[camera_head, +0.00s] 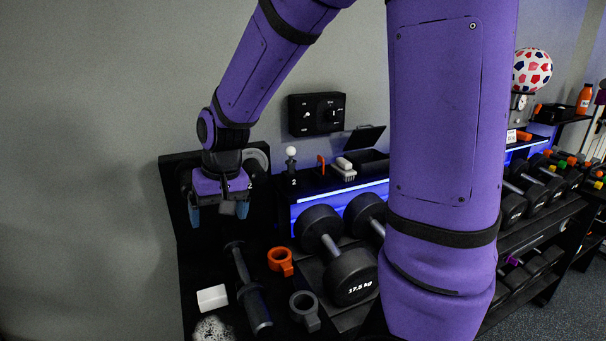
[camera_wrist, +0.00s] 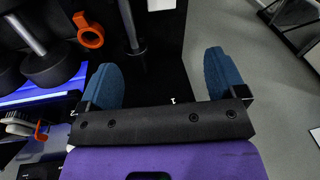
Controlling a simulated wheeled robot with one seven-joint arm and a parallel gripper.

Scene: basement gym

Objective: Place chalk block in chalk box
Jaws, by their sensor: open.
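The white chalk block (camera_head: 212,297) lies on the black shelf top at the lower left, beside a dark metal bar. In the wrist view, a white block, seemingly the same one, is cut off at the top edge (camera_wrist: 161,4). My gripper (camera_head: 218,211) is open, with two blue fingers pointing down. It hangs above the back of the shelf, behind the block and apart from it. In the wrist view, nothing lies between the fingers (camera_wrist: 163,68). A black box with a raised lid (camera_head: 369,160), seemingly the chalk box, stands at the back, right of my gripper; its inside is hidden.
A dark bar (camera_head: 251,294), an orange collar (camera_head: 280,261) and a grey collar (camera_head: 304,311) lie near the block. White powder (camera_head: 212,329) is in front of it. A brush (camera_head: 343,168) and a white-knobbed item (camera_head: 291,160) stand left of the box. Dumbbells (camera_head: 338,262) fill the rack.

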